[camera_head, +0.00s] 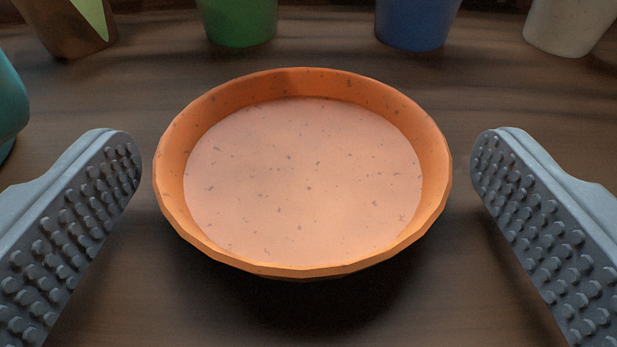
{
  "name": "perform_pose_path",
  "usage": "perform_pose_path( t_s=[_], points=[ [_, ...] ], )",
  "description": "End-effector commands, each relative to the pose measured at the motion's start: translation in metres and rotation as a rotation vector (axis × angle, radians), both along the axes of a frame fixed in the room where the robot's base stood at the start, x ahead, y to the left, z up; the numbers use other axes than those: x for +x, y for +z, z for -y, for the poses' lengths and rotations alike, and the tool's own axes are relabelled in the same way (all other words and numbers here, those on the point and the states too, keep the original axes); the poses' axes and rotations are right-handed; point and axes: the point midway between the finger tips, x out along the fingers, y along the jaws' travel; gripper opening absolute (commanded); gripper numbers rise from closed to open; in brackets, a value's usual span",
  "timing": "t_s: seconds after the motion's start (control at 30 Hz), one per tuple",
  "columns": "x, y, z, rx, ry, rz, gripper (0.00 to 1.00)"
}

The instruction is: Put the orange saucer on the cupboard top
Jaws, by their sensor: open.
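The orange saucer (302,185) is a shallow speckled dish with a paler inside, in the middle of the view. It is upright above a dark wooden surface (560,130), with a shadow below its near edge. My gripper (306,165) is open, with one grey studded finger on the left of the saucer and one on the right. A gap shows between each finger and the rim, so neither finger touches it. The frame does not make clear whether the wooden surface is the cupboard top.
Along the back stand a green cup (237,22), a blue cup (417,24), a pale grey cup (566,26) and a brown and green object (70,25). A teal object (10,105) is at the left edge, behind the left finger. Bare wood lies between the saucer and the back row.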

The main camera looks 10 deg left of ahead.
Motion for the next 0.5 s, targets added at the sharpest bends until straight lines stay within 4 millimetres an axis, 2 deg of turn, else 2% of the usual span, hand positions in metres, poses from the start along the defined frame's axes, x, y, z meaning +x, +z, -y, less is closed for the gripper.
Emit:
perform_pose_path(
  t_s=[0.2,0.5],
  points=[
    [-0.035,0.007,0.007,-0.001,0.003,0.0,0.93],
    [-0.078,0.013,0.016,0.002,0.005,0.001,0.93]
  ],
)
